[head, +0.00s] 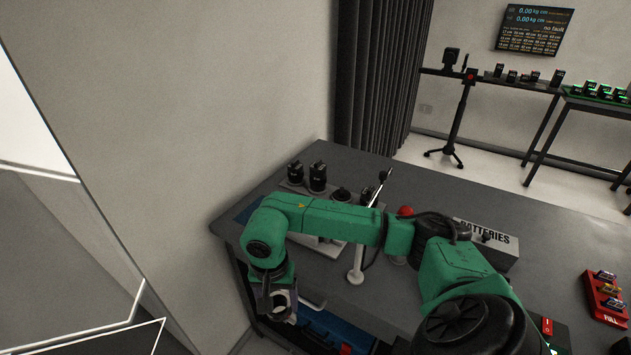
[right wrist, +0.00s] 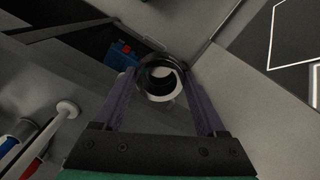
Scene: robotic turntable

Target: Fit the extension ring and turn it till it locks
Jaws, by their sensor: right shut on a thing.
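The extension ring (right wrist: 160,97) is a short dark-rimmed ring with a pale inside, seen nearly end-on in the right wrist view. My right gripper (head: 282,301) is shut on it, one purple finger on each side. In the head view they hang low at the table's left front edge, in front of the table rather than over its top. The ring shows there only as a small pale and dark patch. Several dark lens-like parts, one of them (head: 318,178), stand on a grey stand at the table's back left. My arm hides part of that area. My left gripper is not in view.
The grey table (head: 440,195) has a wall at its left. A box marked BATTERIES (head: 490,243) and a red FULL rack (head: 603,300) are to the right. A blue bin (head: 345,333) is below the front edge.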

